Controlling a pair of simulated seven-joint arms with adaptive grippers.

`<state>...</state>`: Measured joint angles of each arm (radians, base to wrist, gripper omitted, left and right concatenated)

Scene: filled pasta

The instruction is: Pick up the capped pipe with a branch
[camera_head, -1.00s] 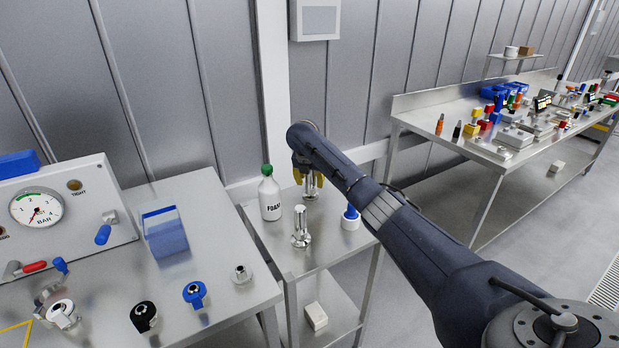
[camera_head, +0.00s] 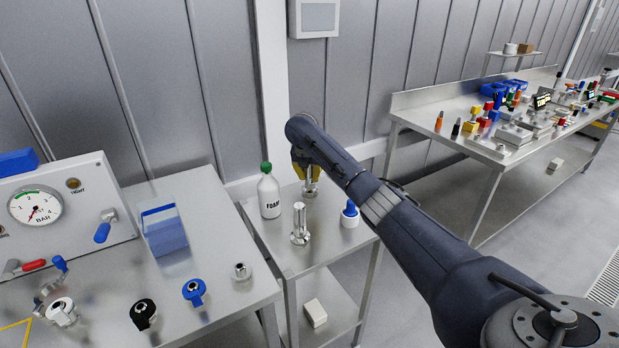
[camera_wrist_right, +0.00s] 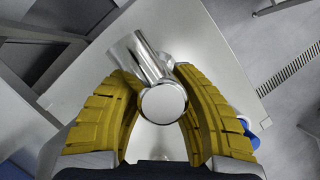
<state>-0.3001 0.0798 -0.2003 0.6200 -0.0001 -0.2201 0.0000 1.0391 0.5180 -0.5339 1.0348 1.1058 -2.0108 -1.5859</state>
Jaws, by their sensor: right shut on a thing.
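My right gripper (camera_wrist_right: 160,110) has its yellow fingers closed around a shiny metal pipe with a round flat cap (camera_wrist_right: 163,103). A bright metal cylinder (camera_wrist_right: 130,55) shows just beyond the cap; I cannot tell whether it is the pipe's branch or a separate part. In the head view my right gripper (camera_head: 306,172) is over the back of the small steel cart, and part of the held metal pipe (camera_head: 311,187) shows below it. I cannot tell if the pipe touches the cart. Another metal fitting (camera_head: 300,224) stands upright on the cart. My left gripper is not in view.
A white FOAM bottle with a green cap (camera_head: 269,197) stands left of the gripper, and a white bottle with a blue top (camera_head: 350,215) stands right of it. The left bench (camera_head: 215,225) holds a gauge panel, a blue bin and several fittings. A cluttered bench stands at right.

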